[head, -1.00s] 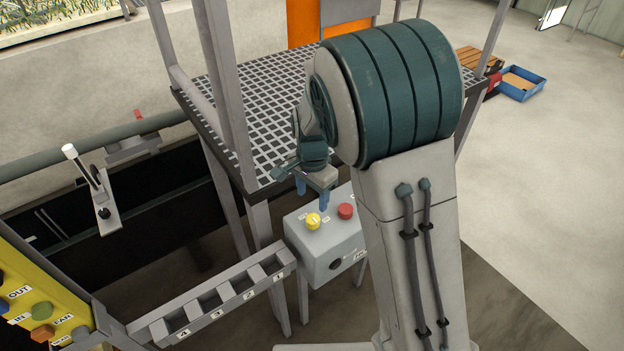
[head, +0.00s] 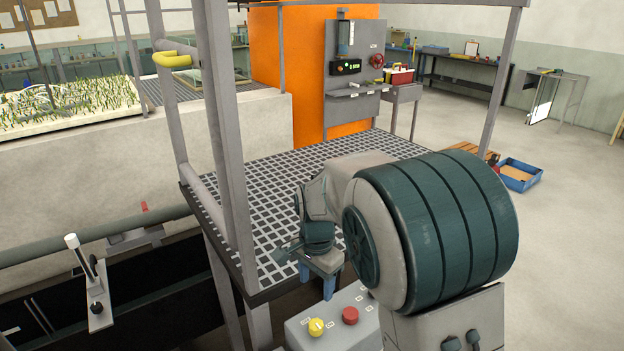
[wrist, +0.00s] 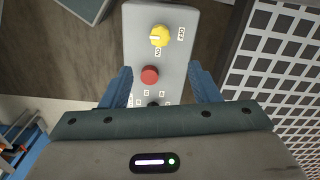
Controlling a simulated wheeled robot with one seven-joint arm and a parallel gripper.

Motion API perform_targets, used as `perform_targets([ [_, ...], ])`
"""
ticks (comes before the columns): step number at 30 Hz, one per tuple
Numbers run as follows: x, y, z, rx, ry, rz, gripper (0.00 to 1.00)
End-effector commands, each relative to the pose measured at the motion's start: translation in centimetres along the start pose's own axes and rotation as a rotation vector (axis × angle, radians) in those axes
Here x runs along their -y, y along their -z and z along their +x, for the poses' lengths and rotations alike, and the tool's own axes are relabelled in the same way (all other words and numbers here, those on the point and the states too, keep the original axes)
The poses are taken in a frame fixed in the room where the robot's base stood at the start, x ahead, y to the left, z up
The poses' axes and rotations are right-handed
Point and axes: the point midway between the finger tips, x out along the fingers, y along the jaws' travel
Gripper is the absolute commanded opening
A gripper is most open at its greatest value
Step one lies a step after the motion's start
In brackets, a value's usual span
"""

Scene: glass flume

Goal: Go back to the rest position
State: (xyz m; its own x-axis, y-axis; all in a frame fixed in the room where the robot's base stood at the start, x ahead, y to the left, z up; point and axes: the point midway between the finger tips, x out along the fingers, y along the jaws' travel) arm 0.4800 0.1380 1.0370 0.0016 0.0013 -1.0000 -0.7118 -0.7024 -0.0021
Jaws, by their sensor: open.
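My gripper (head: 317,282) shows in the head view in front of the grating platform, with its blue fingers pointing down above a grey control box (head: 298,338). The fingers look apart from both. My upper arm hides part of the box in the head view.
A grating platform (head: 270,215) with grey posts (head: 222,150) stands close beside my gripper. A lever with a white handle (head: 88,275) is at the left. An orange column (head: 285,75) and a grey panel (head: 355,75) stand behind. Open floor (head: 570,250) lies to the right.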

Motion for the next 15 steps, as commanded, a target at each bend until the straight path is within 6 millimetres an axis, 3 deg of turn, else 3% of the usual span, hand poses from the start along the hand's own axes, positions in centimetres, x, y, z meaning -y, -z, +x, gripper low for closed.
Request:
perform_targets([
  [5,-3.2,0.5,-2.3,0.010,0.048,-0.083,0.56],
  [15,-13.4,-0.3,-7.1,-0.070,0.155,-0.418,0.56],
])
